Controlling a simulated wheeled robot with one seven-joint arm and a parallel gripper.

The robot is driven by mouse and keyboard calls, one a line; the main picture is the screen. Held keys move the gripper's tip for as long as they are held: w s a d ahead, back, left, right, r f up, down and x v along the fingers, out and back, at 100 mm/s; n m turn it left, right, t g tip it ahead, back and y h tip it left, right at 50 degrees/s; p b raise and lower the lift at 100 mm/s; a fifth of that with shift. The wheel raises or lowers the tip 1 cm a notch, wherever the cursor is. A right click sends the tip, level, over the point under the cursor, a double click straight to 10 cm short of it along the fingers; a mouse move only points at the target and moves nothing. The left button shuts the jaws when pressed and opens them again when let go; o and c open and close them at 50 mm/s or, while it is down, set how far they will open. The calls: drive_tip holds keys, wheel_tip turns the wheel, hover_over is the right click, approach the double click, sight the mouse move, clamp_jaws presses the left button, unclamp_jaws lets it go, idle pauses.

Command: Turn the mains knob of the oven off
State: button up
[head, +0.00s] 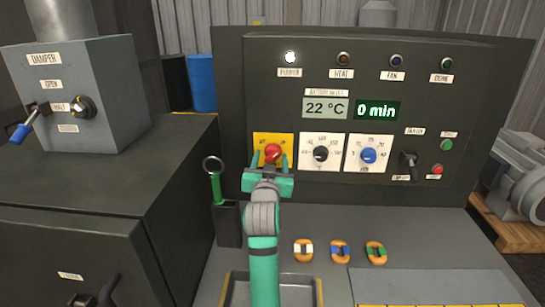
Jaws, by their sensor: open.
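The oven's control panel (480,110) stands upright at the back. On its left is a red knob (273,152) on a yellow plate (259,141); the plate's label is hidden, so I take this as the mains knob. My gripper (270,163) is open in front of the knob, a finger to each side. I cannot tell whether the fingers touch it. The leftmost lamp (290,58) is lit white. The displays read 22 °C (325,108) and 0 min (376,111).
A black dial (321,154) and a blue dial (369,156) sit right of the red knob. A green-handled tool (215,186) stands in a holder at left. Several coloured-band rings lie on the desk, including a white-banded one (304,250). A damper box (100,120) is far left.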

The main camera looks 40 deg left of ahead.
drive_tip(key=shift+w+a, duration=0.3)
drive_tip(key=shift+a, duration=0.05)
drive_tip(key=shift+w+d, duration=0.2)
drive_tip(key=shift+w, duration=0.35)
drive_tip(key=shift+s, duration=0.1)
